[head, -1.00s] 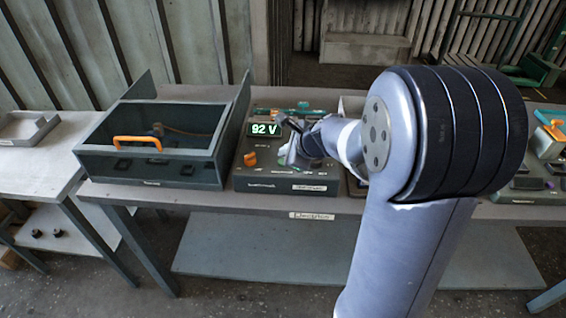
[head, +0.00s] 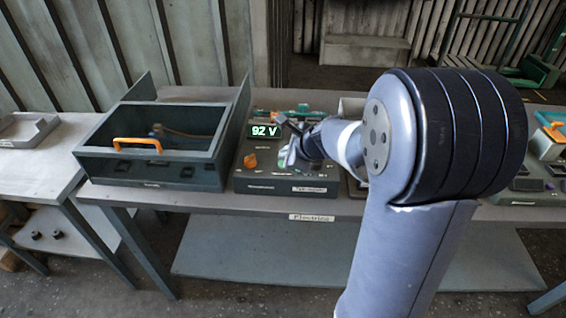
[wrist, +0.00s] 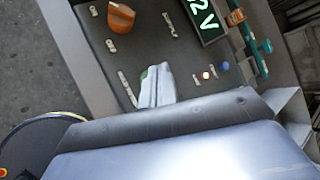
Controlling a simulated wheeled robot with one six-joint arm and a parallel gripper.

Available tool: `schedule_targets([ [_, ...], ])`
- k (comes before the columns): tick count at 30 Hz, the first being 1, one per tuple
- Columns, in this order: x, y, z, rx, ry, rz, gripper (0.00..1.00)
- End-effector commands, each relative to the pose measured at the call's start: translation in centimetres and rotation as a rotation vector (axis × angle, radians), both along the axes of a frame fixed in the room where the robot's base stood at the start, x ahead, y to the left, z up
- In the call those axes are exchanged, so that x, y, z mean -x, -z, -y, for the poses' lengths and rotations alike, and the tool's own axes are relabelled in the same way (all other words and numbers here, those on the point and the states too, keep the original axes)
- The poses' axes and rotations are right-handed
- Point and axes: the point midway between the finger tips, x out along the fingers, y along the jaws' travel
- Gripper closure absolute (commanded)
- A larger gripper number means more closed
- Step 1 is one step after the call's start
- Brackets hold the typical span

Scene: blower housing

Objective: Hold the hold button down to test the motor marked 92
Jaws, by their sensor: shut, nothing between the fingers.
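The dark test panel (head: 270,187) stands on the table, its display (head: 264,130) reading "92 V". An orange knob (head: 250,160) sits on its left side and also shows in the wrist view (wrist: 121,17). My gripper (wrist: 157,88) is shut and empty, fingertips down at the panel face; it also shows in the head view (head: 286,158). A bit of green (wrist: 146,74) shows at the fingertips, perhaps the hold button, mostly hidden. I cannot tell whether it is pressed. A small lamp (wrist: 206,75) glows orange beside a blue round part (wrist: 225,66).
A dark open-topped box (head: 150,170) with an orange handle (head: 138,143) stands left of the panel, close beside it. A grey tray (head: 25,128) lies on the side table. Other devices (head: 530,184) stand at the right, partly behind my arm.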

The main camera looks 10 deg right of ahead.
Motion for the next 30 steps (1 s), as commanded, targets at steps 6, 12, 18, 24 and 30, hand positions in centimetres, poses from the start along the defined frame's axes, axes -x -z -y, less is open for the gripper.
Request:
schedule_targets([
  [6,0.00,0.00,0.00,0.000,0.000,0.000,1.00],
  [12,0.00,0.00,0.00,0.000,0.000,0.000,1.00],
  [18,0.00,0.00,0.00,0.000,0.000,0.000,1.00],
  [24,0.01,0.41,0.00,0.000,0.000,0.000,1.00],
  [30,0.00,0.93,0.01,0.000,0.000,0.000,1.00],
])
